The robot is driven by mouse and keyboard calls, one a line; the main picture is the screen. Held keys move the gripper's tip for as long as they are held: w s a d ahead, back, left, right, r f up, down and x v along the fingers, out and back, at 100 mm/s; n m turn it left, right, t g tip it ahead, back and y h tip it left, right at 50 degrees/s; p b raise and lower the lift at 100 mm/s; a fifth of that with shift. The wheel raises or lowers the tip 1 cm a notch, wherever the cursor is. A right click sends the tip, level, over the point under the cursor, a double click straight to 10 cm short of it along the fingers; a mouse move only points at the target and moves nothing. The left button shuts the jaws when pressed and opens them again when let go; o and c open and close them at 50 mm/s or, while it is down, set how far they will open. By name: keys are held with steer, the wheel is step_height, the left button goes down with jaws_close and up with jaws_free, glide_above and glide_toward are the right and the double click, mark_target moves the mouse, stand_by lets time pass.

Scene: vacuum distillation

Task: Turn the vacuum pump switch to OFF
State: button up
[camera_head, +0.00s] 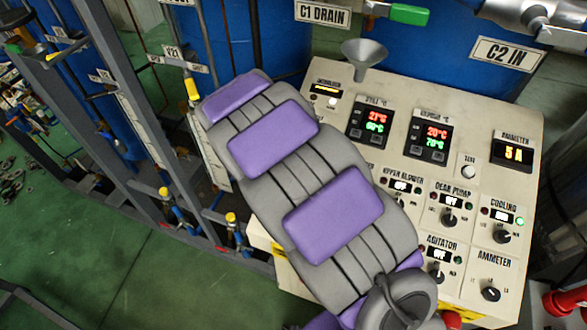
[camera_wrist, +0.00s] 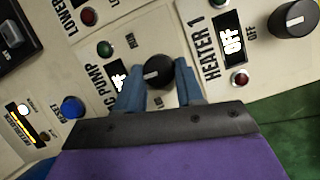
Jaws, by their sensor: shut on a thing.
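The vacuum pump switch (camera_wrist: 158,72) is a round black knob with a pale pointer mark, in the middle of the wrist view. Its label ends in "C PUMP"; the rest is hidden. My gripper (camera_wrist: 159,86) has its two blue fingers around the knob, one on each side, shut on it. The small display (camera_wrist: 118,80) beside it is partly covered by the left finger, and I cannot read it fully. A green lamp (camera_wrist: 105,48) sits above that display. In the head view my arm covers this switch and my gripper's fingers.
The heater 1 knob (camera_wrist: 296,18) is to the right, its display (camera_wrist: 231,42) reading OFF. A blue button (camera_wrist: 72,107) is at the left.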

stand_by(0.5)
steer(key=o, duration=1)
steer(key=shift+a, duration=0.1)
steer(key=shift+o, duration=0.2)
steer(key=b+v, duration=0.2)
steer(key=v, duration=1.5)
steer(key=shift+a, duration=0.2)
steer(key=s+d+f+m+g+y+b, duration=0.1)
steer(key=s+d+f+m+b, duration=0.35)
steer(key=d, duration=0.45)
steer(key=s+d+f+m+g+y+b, duration=0.1)
steer(key=s+d+f+g+b, duration=0.1)
steer(key=s+d+f+b, duration=0.45)
steer(key=s+d+f+m+y+b, duration=0.1)
steer(key=s+d+f+m+b, duration=0.1)
steer(key=s+f, duration=0.3)
steer(key=s+d+f+m+y+b, duration=0.2)
steer(key=s+d+f+b, duration=0.3)
steer(key=s, duration=0.8)
steer(key=shift+s+d+f+m+g, duration=0.2)
steer(key=shift+f+m+g, duration=0.2)
steer(key=shift+f+m, duration=0.2)
